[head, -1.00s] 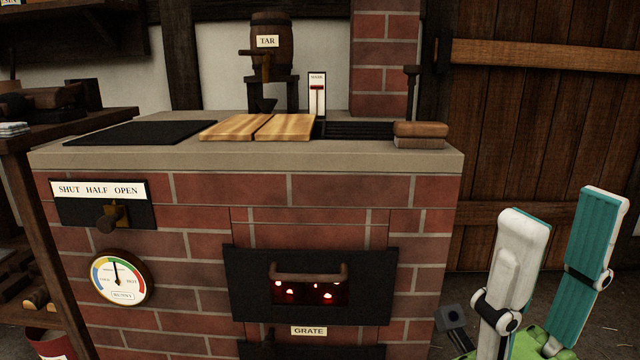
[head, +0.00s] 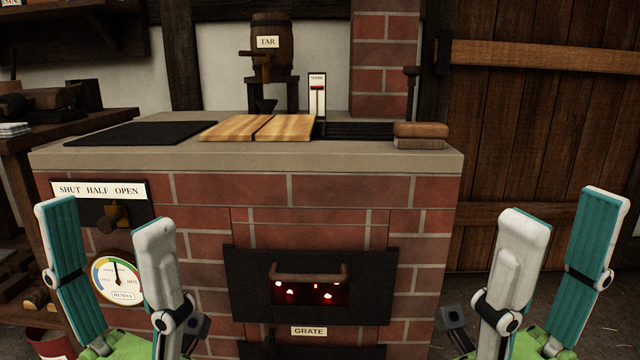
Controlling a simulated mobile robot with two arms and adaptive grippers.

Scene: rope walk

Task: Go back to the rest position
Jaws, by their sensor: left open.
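My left gripper (head: 108,214) shows at the lower left of the head view, in front of the brick stove's left part. Its two fingers stand wide apart with nothing between them, and it is open. My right gripper (head: 566,208) shows at the lower right, beside the stove's right edge and in front of the wooden door. Its two fingers are also apart with nothing between them, so it is open. Both grippers point upward and hold nothing.
The brick stove (head: 205,205) fills the middle, with a glowing grate door (head: 240,295), a dial gauge (head: 116,276) and a damper knob (head: 110,217). A tar barrel (head: 272,55) stands behind.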

